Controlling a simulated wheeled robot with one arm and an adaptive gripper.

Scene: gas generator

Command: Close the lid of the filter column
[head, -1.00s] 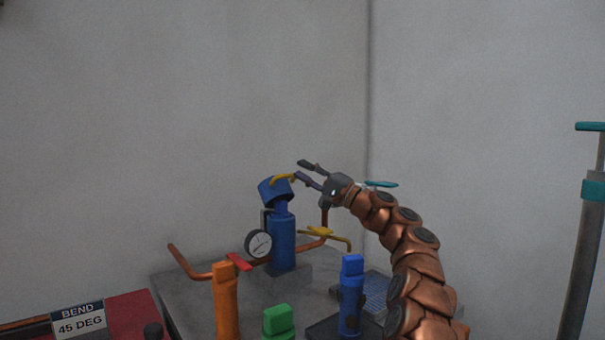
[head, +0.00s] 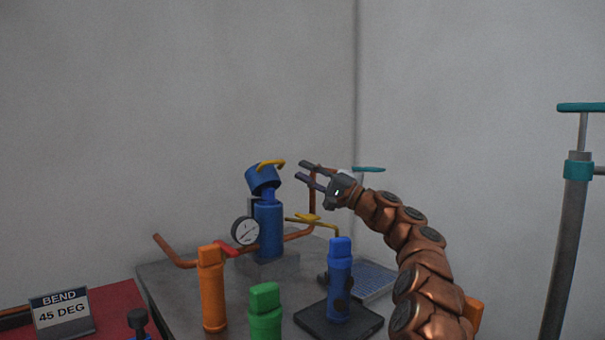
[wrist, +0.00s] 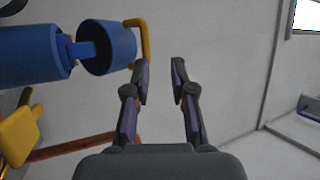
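The filter column (head: 269,230) is a blue cylinder standing on the grey table, with a round gauge beside it. Its blue lid (head: 262,180) is tilted open above the body and has a yellow handle (head: 271,163) on top. In the wrist view the lid (wrist: 105,48) and its yellow handle (wrist: 145,42) lie left of the fingers, and the column body (wrist: 30,52) is at the far left. My gripper (head: 306,174) is open and empty, to the right of the lid and apart from it. It also shows in the wrist view (wrist: 161,82).
Orange (head: 212,290), green (head: 265,310) and blue (head: 339,280) cylinders stand in front on the table. A yellow valve handle (head: 308,218) and copper pipes (head: 175,250) are beside the column. A teal-topped post (head: 572,220) stands far right.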

